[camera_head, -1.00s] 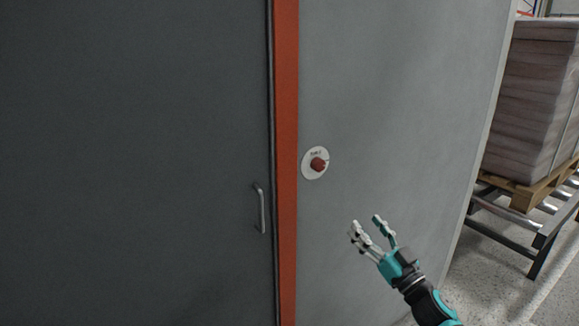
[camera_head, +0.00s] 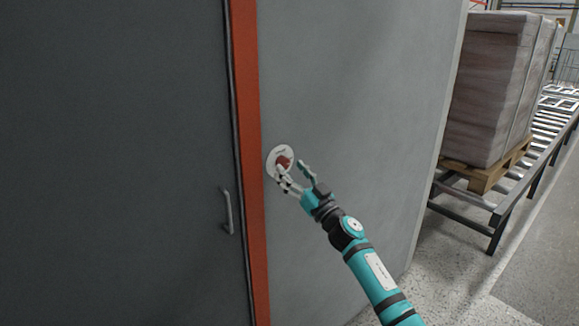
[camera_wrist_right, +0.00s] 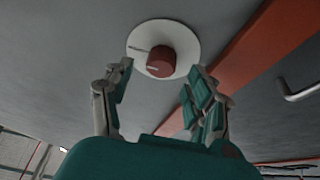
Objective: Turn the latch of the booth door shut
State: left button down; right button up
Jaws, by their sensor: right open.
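The latch is a red knob (camera_head: 284,162) on a round white plate (camera_head: 272,158), set in the grey wall just right of the orange door frame. In the right wrist view the red knob (camera_wrist_right: 160,63) and white plate (camera_wrist_right: 186,42) lie ahead, between and beyond the fingertips. My right gripper (camera_head: 291,174) is open close to the knob, its fingers partly covering the plate's lower edge in the head view. I cannot tell whether a finger touches it. The dark grey booth door (camera_head: 110,160) appears closed against the frame. My left gripper is not in view.
A metal door handle (camera_head: 228,211) stands out left of the orange frame (camera_head: 248,130). To the right, beyond the wall's edge, a wrapped stack (camera_head: 490,85) sits on a wooden pallet (camera_head: 480,175) on a roller conveyor (camera_head: 470,203). Speckled floor (camera_head: 440,265) is clear below.

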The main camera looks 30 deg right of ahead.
jog(key=shift+w+r, duration=0.25)
jog(key=shift+w, duration=0.4)
jog(key=c, duration=1.1)
jog(key=shift+c, duration=0.2)
